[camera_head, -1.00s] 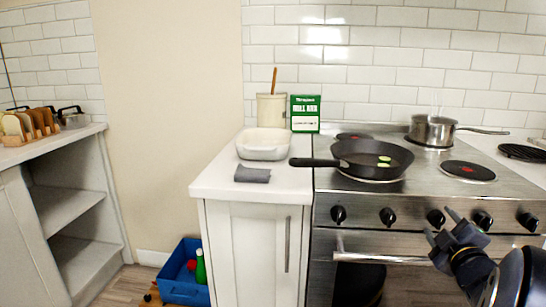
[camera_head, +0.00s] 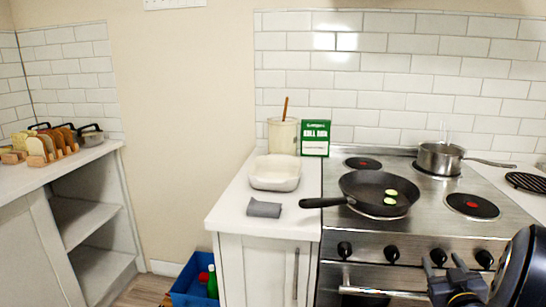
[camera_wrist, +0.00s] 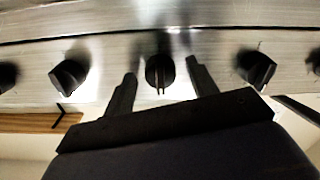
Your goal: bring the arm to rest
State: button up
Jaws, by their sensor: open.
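My gripper (camera_head: 444,272) is at the lower right of the head view, in front of the stove's front panel. In the wrist view my gripper (camera_wrist: 160,85) shows two dark fingers spread apart with nothing between them. A black stove knob (camera_wrist: 160,72) appears behind the gap between the fingers. I cannot tell how far the fingers are from the panel.
The stove (camera_head: 420,228) carries a black frying pan (camera_head: 362,190) with two pale green slices and a steel saucepan (camera_head: 440,158). The left counter (camera_head: 232,208) holds a white dish (camera_head: 276,172), a grey cloth (camera_head: 264,208) and a green box (camera_head: 316,138). A blue bin (camera_head: 190,290) stands on the floor.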

jog(key=m+p, duration=0.2)
jog(key=p, duration=0.1)
jog(key=shift+r+m, duration=0.2)
jog(key=shift+m, duration=0.2)
jog(key=v, duration=0.9)
jog(key=shift+s+f, duration=0.2)
jog(key=shift+s, duration=0.1)
jog(key=shift+w, duration=0.1)
